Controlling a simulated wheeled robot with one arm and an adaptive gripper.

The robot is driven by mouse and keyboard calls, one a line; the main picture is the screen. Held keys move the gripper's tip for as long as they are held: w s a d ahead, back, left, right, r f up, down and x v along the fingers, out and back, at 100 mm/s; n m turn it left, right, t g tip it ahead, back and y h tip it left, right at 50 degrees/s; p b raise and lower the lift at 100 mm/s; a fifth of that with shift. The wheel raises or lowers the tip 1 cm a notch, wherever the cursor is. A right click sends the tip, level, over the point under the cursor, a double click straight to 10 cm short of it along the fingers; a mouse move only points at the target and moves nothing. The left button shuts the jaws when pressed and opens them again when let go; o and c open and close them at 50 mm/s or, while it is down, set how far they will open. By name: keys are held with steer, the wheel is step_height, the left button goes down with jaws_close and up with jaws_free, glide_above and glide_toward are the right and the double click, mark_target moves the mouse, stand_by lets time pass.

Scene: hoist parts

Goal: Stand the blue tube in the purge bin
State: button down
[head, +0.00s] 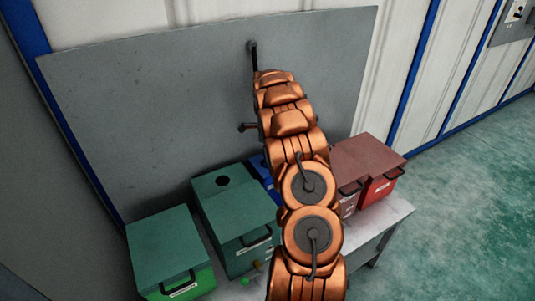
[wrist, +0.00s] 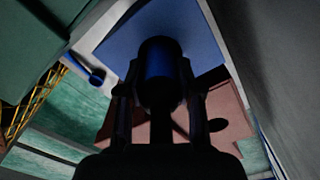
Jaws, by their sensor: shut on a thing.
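In the wrist view my gripper (wrist: 160,98) is shut on the blue tube (wrist: 160,65), which is in deep shadow between the fingers. A blue lid (wrist: 118,42) shows behind the tube; I cannot tell how far apart they are. In the head view my arm hides the gripper and the tube. Several lidded bins stand in a row: a green one (head: 165,250), a dark green one (head: 232,210) with a round hole in its lid, a mostly hidden blue one (head: 259,168), and red ones (head: 385,190) at the right. Their labels are too small to read, so I cannot tell which is the purge bin.
A grey back panel (head: 150,110) with dark pegs (head: 252,46) rises behind the bins. The bins stand on a pale bench (head: 385,222). Small green and yellow items (head: 246,281) lie near its front. Open green floor (head: 470,170) lies to the right.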

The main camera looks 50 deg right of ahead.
steer(key=c, duration=0.7)
jaws_free()
step_height(320, 180, up, 12)
steer(key=shift+f, duration=0.1)
steer(key=shift+r, duration=0.2)
